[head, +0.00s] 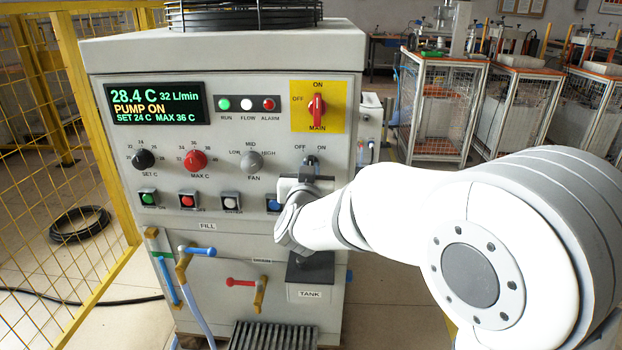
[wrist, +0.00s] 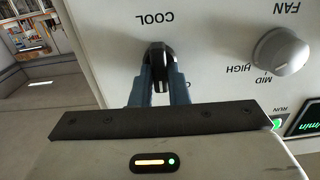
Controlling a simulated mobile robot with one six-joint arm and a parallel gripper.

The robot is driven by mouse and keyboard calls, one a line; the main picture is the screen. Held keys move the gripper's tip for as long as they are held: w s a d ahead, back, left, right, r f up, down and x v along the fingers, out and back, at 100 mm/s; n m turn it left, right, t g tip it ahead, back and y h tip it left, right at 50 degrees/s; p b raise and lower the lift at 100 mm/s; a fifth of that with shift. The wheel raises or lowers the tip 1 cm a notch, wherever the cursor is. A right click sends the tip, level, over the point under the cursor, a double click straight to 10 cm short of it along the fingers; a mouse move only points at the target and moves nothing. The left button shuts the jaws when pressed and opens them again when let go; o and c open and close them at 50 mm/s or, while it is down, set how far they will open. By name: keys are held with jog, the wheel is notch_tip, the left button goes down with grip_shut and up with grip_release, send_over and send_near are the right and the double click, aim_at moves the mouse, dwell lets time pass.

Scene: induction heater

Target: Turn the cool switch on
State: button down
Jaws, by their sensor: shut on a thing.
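The cool switch (head: 310,161) is a small dark toggle under the OFF and ON labels on the right of the grey panel. In the wrist view, which is upside down, the black switch (wrist: 159,55) shows beside the COOL label. My gripper (wrist: 160,80) has its two blue-grey fingers on either side of the switch and is shut on it. In the head view my gripper (head: 311,177) reaches the panel from the right and covers part of the switch. I cannot tell which way the lever points.
The display (head: 156,104) reads 28.4 C and PUMP ON. The fan knob (head: 251,161) is left of the switch, and the red main switch (head: 317,110) is above it. A blue button (head: 273,203) and the black tank part (head: 311,270) are below. A yellow fence (head: 75,120) stands left.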

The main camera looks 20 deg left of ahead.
jog(key=shift+m+b, duration=0.4)
jog(key=shift+m, duration=0.2)
jog(key=shift+r, duration=0.1)
jog(key=c, duration=1.4)
grip_release()
jog(key=p+v, duration=0.1)
jog(key=v, duration=0.6)
jog(key=shift+s, duration=0.35)
jog(key=shift+d, duration=0.1)
